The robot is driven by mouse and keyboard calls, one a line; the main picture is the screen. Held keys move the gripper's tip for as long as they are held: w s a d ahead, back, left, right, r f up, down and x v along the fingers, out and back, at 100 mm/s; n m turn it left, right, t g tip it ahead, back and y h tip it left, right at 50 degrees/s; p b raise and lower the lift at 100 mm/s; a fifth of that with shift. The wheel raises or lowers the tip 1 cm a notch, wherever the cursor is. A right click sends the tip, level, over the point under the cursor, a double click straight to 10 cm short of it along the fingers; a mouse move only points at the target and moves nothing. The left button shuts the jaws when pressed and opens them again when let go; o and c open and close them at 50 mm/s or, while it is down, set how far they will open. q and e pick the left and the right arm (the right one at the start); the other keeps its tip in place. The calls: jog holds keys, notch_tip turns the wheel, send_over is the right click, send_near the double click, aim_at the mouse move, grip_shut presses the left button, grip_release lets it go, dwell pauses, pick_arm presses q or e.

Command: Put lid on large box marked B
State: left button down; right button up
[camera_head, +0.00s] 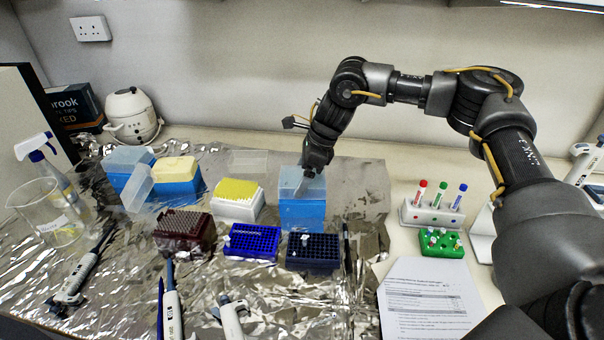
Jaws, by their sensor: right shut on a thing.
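A tall blue box (302,214) stands right of the middle of the foil-covered bench. A pale translucent lid (290,178) is at its top, roughly lined up with it. I cannot tell whether the lid is fully seated or slightly above the rim. My right gripper (308,178) reaches down from above and is shut on this lid; its fingertips are partly hidden by the arm and lid. No letter B is readable on the box. My left gripper is not in view.
A white box with yellow tips (236,190), a blue box with a cream top (176,172) and a lidded blue box (122,162) stand left. Dark racks (314,250) stand in front. A tube stand (432,212) and paper (426,300) lie right.

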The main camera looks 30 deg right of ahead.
dwell(0.3)
jog(key=o, duration=0.7)
jog(key=shift+o, duration=0.2)
jog(key=b+v, duration=0.1)
jog(key=v, duration=0.9)
jog(key=shift+d+r, duration=0.2)
jog(key=shift+r, duration=0.1)
jog(key=shift+s, duration=0.1)
grip_shut()
